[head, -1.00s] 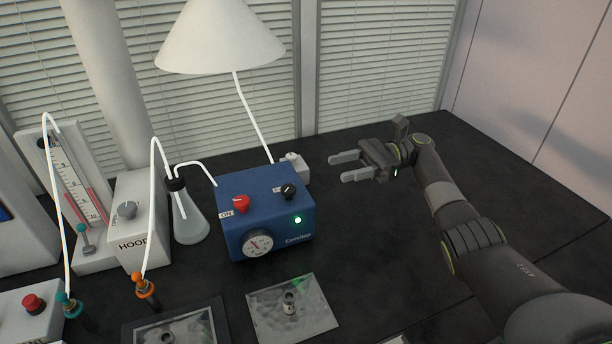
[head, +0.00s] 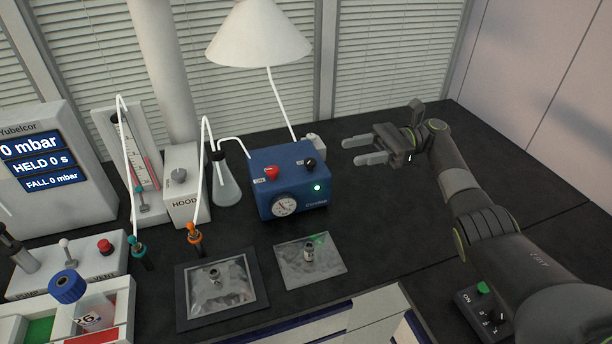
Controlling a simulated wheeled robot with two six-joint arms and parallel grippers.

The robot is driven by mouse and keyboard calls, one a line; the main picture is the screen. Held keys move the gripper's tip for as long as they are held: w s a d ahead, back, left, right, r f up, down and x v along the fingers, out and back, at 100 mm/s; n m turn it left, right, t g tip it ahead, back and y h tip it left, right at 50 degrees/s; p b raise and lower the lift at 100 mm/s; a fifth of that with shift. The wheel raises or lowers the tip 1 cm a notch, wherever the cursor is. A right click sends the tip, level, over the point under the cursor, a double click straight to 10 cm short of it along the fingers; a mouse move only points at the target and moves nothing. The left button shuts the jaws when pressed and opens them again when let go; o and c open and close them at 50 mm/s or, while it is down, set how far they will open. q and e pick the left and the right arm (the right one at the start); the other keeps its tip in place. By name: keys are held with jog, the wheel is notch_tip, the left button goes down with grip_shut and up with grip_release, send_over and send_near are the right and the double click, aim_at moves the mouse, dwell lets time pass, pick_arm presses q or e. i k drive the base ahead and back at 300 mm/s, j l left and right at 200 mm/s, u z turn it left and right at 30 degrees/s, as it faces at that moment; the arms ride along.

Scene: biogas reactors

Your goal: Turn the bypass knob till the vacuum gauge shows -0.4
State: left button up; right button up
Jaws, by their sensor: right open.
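The blue vacuum pump box (head: 291,180) stands on the black bench in the middle of the head view, with a green light lit on its front. Its black knob (head: 309,163) sits on the top at the right, and a red knob (head: 271,173) sits at the top left beside a small label. The round white vacuum gauge (head: 284,205) is on the front; its needle is too small to read. My right gripper (head: 356,151) is open and empty, to the right of the black knob and apart from it, fingers pointing left. My left gripper is not in view.
A glass flask (head: 225,180) with tubing and a HOOD box (head: 186,186) stand left of the pump. Two clear bags (head: 309,261) lie in front. A display (head: 38,165) reads 0 mbar.

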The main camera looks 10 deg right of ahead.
aim_at(310, 163)
jog(key=k+j, duration=0.3)
jog(key=k, duration=0.2)
jog(key=k+j, duration=0.25)
jog(key=k, duration=0.25)
